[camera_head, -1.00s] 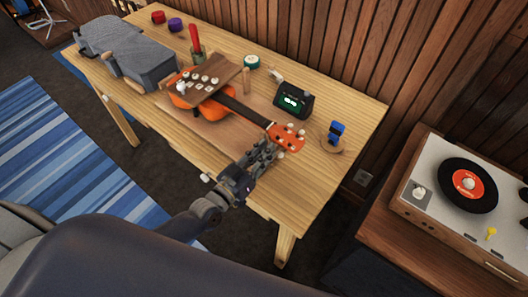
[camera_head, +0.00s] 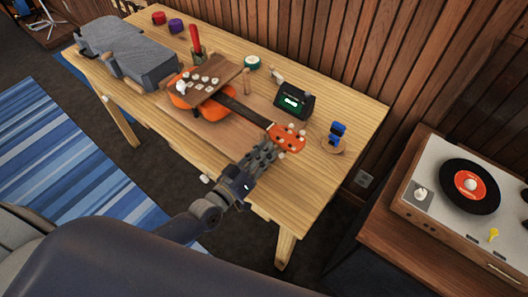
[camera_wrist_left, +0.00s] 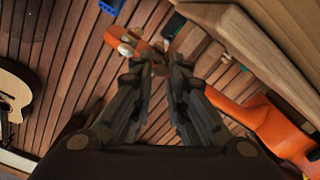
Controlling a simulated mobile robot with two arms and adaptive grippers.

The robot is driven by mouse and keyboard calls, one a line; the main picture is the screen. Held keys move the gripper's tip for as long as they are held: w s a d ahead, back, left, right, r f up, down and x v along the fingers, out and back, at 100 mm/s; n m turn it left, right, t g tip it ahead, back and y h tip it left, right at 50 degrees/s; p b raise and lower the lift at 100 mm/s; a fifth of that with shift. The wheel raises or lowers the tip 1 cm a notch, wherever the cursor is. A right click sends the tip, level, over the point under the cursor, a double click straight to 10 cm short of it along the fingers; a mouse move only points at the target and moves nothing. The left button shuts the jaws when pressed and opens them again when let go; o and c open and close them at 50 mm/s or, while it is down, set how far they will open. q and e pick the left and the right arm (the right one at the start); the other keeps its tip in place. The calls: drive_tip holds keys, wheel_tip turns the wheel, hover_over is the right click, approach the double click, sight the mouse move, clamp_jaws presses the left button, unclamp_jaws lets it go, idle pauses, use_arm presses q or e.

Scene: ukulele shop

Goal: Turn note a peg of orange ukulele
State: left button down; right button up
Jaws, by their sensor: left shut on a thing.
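The orange ukulele (camera_head: 220,109) lies on a brown board on the wooden table, its headstock (camera_head: 289,140) toward the right front with pale pegs on its edges. My left gripper (camera_head: 271,149) is at the near edge of the headstock. In the left wrist view, the fingertips (camera_wrist_left: 158,69) close on a tuning peg at the orange headstock (camera_wrist_left: 123,44); the fingers hide most of that peg, and I cannot read which note it is. The ukulele's body (camera_wrist_left: 268,128) shows at the right there. My right gripper is not in view.
A tuner (camera_head: 292,104) with a lit green screen stands behind the neck. A blue item (camera_head: 337,130) stands on a small round base to the right. A grey case (camera_head: 125,52) is at the left.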

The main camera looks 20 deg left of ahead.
use_arm(q)
drive_tip(key=c, duration=1.8)
unclamp_jaws()
drive_tip(key=shift+c, duration=0.2)
